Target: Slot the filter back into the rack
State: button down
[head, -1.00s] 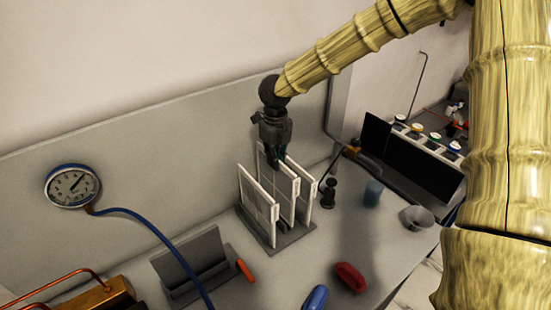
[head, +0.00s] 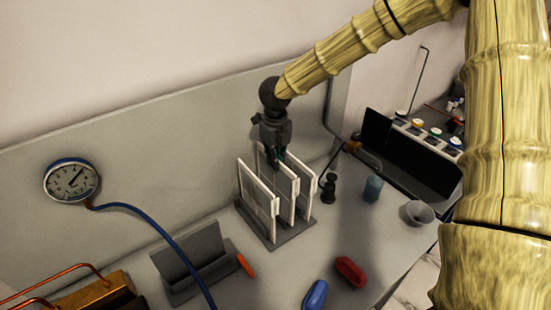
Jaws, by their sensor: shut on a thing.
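The rack (head: 283,236) is a grey base on the bench, with white-framed panels standing upright in it. The filter (head: 286,176) is the middle white panel, between a left panel (head: 258,200) and a right panel (head: 307,193). My gripper (head: 277,157) points down from above and is shut on the filter's top edge. The filter stands in line with the other panels, its top slightly higher at the back. Its lower edge is partly hidden by the left panel, so I cannot tell how fully it is seated.
A black chess-piece-like object (head: 328,188), a blue cylinder (head: 373,188) and a grey bowl (head: 417,213) stand right of the rack. Red (head: 350,271) and blue (head: 316,295) objects lie in front. A grey holder (head: 192,262), an orange piece (head: 246,265) and a gauge (head: 71,181) with blue hose are left.

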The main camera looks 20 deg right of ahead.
jog(key=shift+f+b, duration=0.45)
jog(key=shift+f, duration=1.3)
jog(key=c, duration=1.5)
grip_release()
jog(key=shift+r, duration=0.1)
notch_tip(320, 180, up, 12)
jog(key=shift+f, duration=0.15)
